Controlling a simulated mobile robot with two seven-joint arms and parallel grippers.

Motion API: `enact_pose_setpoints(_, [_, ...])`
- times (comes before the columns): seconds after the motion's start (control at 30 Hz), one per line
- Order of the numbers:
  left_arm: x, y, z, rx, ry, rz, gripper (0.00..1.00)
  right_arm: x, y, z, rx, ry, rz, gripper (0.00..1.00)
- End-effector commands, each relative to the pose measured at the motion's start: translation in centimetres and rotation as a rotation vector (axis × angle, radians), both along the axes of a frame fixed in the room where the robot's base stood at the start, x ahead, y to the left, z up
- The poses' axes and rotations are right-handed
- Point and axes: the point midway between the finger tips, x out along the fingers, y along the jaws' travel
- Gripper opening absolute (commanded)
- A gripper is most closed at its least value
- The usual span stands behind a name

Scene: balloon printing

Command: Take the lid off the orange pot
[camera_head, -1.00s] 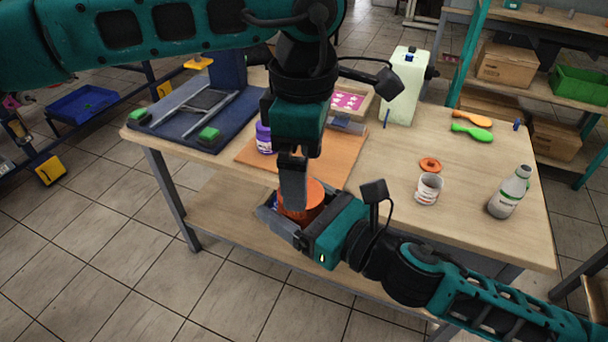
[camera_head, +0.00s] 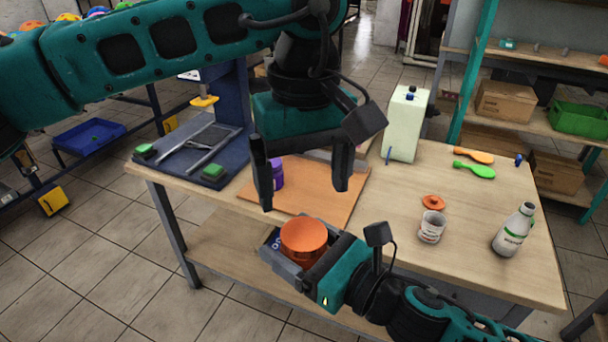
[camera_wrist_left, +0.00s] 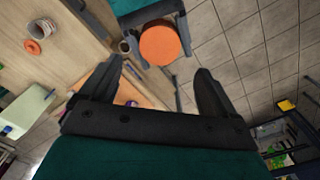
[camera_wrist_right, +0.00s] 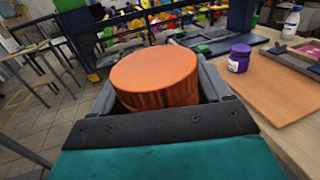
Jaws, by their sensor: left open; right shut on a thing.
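The orange pot (camera_head: 303,241) is held in my right gripper (camera_head: 300,258), in front of the table edge. Its flat round orange top with a ribbed side shows in the right wrist view (camera_wrist_right: 157,72), and it looks like a lid seated on the pot. The lower body is mostly hidden by the jaws. My left gripper (camera_head: 303,192) is wide open and empty, pointing down above the pot and apart from it. In the left wrist view the round orange top (camera_wrist_left: 160,44) lies beyond the open fingers.
An open white pot (camera_head: 431,227) stands by a loose orange lid (camera_head: 433,202), with a white bottle (camera_head: 514,229) to the right. A purple jar (camera_head: 277,173) stands on the orange board (camera_head: 318,194). A printing frame (camera_head: 200,148) is at left.

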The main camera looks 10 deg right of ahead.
Motion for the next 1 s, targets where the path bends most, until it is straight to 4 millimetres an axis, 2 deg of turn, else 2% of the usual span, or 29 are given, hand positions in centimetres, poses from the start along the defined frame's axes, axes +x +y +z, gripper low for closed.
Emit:
enact_pose_setpoints(0.13, [0.0, 0.1, -1.3, 0.001, 0.001, -0.013, 0.9, 0.0, 0.0, 0.1, 0.001, -0.002, 0.0, 0.0])
enact_pose_setpoints(0.4, [-0.1, 0.1, -5.6, 0.001, 0.002, -0.012, 0.9, 0.0, 0.0, 0.1, 0.001, -0.002, 0.0, 0.0])
enact_pose_setpoints(0.53, [0.0, 0.1, -7.0, 0.001, 0.0, -0.01, 0.9, 0.0, 0.0, 0.1, 0.001, -0.002, 0.001, 0.0])
enact_pose_setpoints(0.7, [0.0, 0.0, -7.8, -0.001, 0.0, -0.01, 0.9, 0.0, 0.0, 0.1, 0.001, -0.002, 0.0, 0.0])
enact_pose_setpoints(0.93, [0.0, 0.0, -7.8, 0.0, -0.001, -0.009, 0.9, 0.0, 0.0, 0.1, 0.001, -0.002, 0.0, 0.0])
enact_pose_setpoints(1.0, [0.0, 0.1, -7.8, 0.0, 0.0, -0.009, 0.84, 0.0, 0.0, 0.1, 0.001, -0.002, 0.0, 0.0])
